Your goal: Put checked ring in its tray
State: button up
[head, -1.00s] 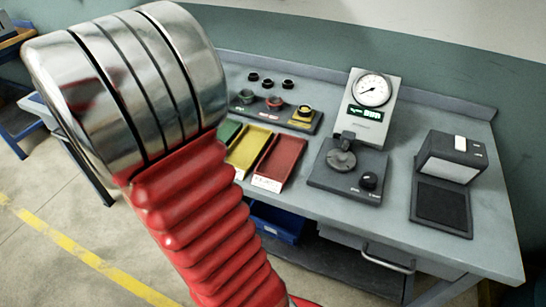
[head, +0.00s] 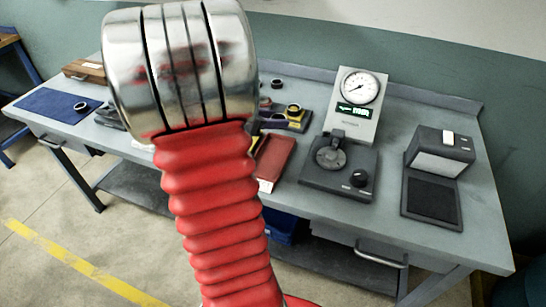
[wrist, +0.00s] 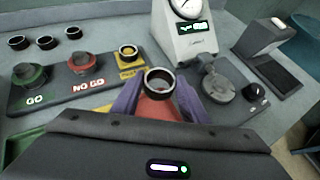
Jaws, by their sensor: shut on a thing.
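My gripper (wrist: 158,96), with purple fingers, is shut on a dark ring with a shiny rim (wrist: 159,92). The ring is held upright above the red tray (wrist: 154,110), apart from the bench. In the head view the red tray (head: 274,158) lies left of the dial gauge, and my red arm hides most of the gripper and the held ring. A sliver of the green tray (wrist: 18,148) shows at lower left in the wrist view. The dial gauge (wrist: 183,38) has a lit green readout that I cannot read.
A gauge stand (wrist: 50,88) carries green GO, red NO GO and yellow pieces. Three dark rings (wrist: 45,42) sit behind it. The measuring base (head: 338,172) and a black device (head: 440,160) are at right. Another ring (head: 80,106) sits on the blue mat (head: 48,104).

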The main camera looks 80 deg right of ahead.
send_over(273, 151)
jog(key=shift+f, duration=3.1)
jog(key=shift+f, duration=1.85)
jog(key=shift+f, duration=0.1)
jog(key=o, duration=0.9)
jog(key=shift+o, duration=0.2)
jog(key=v, duration=1.2)
